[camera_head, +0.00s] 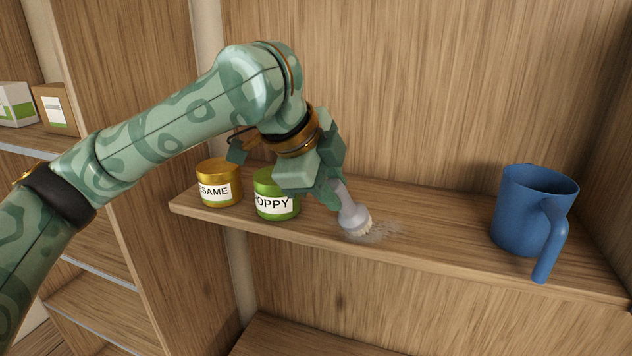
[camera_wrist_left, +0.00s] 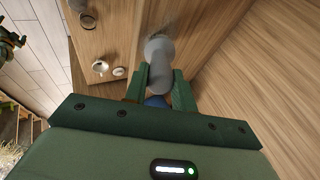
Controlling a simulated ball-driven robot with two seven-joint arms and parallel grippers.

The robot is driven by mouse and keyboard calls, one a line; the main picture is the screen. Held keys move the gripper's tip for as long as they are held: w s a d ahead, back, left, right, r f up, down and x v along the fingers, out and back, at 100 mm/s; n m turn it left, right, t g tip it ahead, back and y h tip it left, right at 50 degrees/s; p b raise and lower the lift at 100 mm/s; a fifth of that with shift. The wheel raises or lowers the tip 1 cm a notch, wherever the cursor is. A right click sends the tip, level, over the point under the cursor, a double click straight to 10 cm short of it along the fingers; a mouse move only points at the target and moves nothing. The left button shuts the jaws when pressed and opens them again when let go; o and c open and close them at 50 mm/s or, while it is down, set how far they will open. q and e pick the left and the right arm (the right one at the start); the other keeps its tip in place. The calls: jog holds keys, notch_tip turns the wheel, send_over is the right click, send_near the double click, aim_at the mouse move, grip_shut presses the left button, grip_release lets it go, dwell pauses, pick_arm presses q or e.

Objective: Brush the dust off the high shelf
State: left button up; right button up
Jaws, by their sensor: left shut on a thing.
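My left gripper (camera_head: 328,190) is shut on a grey brush (camera_head: 352,214) with pale bristles. The brush is tilted, its bristle end down at the wooden high shelf (camera_head: 440,220). Pale grey dust (camera_head: 378,232) lies on the shelf just right of the bristles. In the left wrist view the brush (camera_wrist_left: 158,62) sits between the green fingers (camera_wrist_left: 160,95), its head over the shelf board. Part of the brush handle is hidden by the fingers. My right gripper is not in view.
A gold SESAME tin (camera_head: 219,185) and a green POPPY tin (camera_head: 275,200) stand left of the brush, the green one close to my gripper. A blue jug (camera_head: 530,212) stands at the right, its handle reaching past the shelf's front edge. Shelf between brush and jug is otherwise clear.

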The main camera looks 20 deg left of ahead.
pick_arm(q)
jog(key=shift+w+d, duration=0.5)
jog(key=shift+d, duration=3.65)
jog(key=shift+a, duration=7.25)
jog(key=shift+w+d+f, duration=0.1)
jog(key=shift+w+d, duration=0.2)
jog(key=shift+d, duration=0.95)
jog(key=shift+w+d+r, duration=0.1)
jog(key=shift+w+d, duration=0.2)
jog(key=shift+d, duration=0.9)
jog(key=shift+w+d+f, duration=0.1)
jog(key=shift+w+d, duration=0.2)
jog(key=shift+d, duration=4.65)
notch_tip(320, 180, up, 6)
jog(key=shift+a, duration=0.15)
